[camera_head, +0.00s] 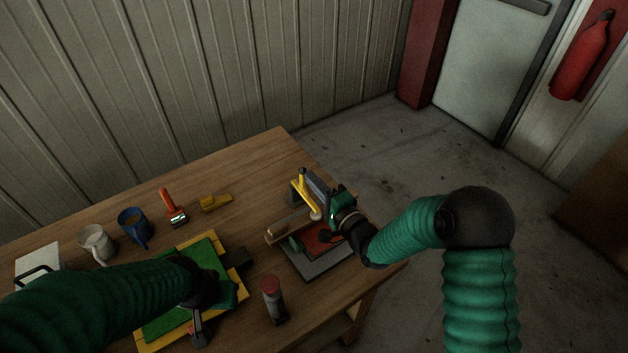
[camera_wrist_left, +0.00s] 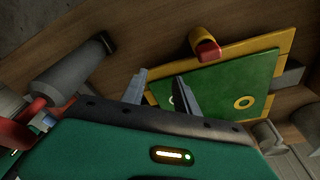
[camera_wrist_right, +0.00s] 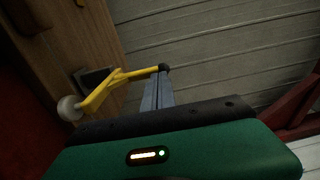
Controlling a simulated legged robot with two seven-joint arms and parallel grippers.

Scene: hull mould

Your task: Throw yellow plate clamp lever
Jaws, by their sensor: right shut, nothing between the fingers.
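A yellow clamp lever (camera_head: 305,195) with a dark tip stands up at the back of a grey fixture (camera_head: 322,265) holding a red sheet. In the right wrist view the lever (camera_wrist_right: 122,78) ends in a dark knob beside my right fingertips; I cannot tell whether they touch. My right gripper (camera_wrist_right: 159,82) is shut and empty. A yellow plate (camera_head: 160,343) lies under a green sheet (camera_head: 205,250) at the left; both show in the left wrist view.
The table's right edge lies just beyond the fixture.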

